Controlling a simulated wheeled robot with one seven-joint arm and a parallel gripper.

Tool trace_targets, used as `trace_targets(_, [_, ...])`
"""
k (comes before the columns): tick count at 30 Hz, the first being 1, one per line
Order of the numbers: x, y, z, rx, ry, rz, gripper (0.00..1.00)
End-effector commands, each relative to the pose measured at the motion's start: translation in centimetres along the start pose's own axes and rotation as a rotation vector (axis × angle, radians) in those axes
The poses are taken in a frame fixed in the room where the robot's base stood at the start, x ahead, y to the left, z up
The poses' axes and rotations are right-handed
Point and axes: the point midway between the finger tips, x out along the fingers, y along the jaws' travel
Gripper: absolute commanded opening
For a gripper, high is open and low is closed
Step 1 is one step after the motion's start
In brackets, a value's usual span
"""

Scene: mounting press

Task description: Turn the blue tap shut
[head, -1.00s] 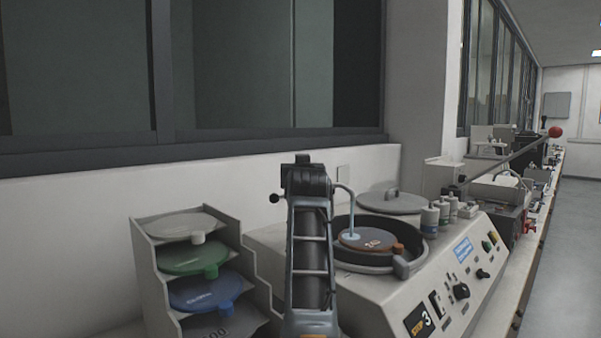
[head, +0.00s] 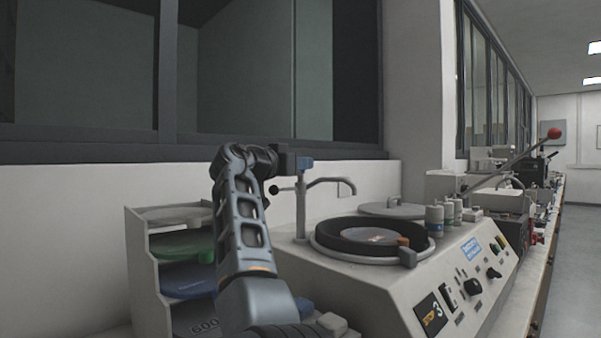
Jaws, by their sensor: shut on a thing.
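The tap (head: 301,215) is a grey post with a curved spout, standing at the back left of the polishing wheel. Its blue handle (head: 305,163) shows at the top of the post. My gripper (head: 290,161) comes in from the left at that height and is shut on the blue handle; the fingers are mostly hidden behind the dark gripper body. The spout reaches right, over the rear left of the wheel's dark bowl (head: 330,238). No water stream shows below the spout.
A rack (head: 142,270) of coloured discs stands at left, close behind my arm. The machine's sloped front panel (head: 462,275) carries knobs and buttons. Several bottles (head: 434,221) stand right of the bowl. A wall with a window is close behind the tap.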

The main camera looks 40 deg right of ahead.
Motion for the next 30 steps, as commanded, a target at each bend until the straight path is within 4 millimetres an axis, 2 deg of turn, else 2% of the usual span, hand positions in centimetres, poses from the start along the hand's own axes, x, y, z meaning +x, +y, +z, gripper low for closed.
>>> trace_targets(1, [0.26,-0.01,0.70,-0.009,-0.010,0.031,0.00])
trace_targets(9, [0.22,0.01,0.76,-0.008,-0.013,0.131,0.00])
trace_targets(26, [0.27,0.09,0.95,-0.008,-0.017,0.161,0.00])
trace_targets(27, [0.28,0.09,0.96,-0.008,-0.018,0.161,0.18])
trace_targets(30, [0.29,0.10,0.99,-0.009,-0.018,0.161,0.28])
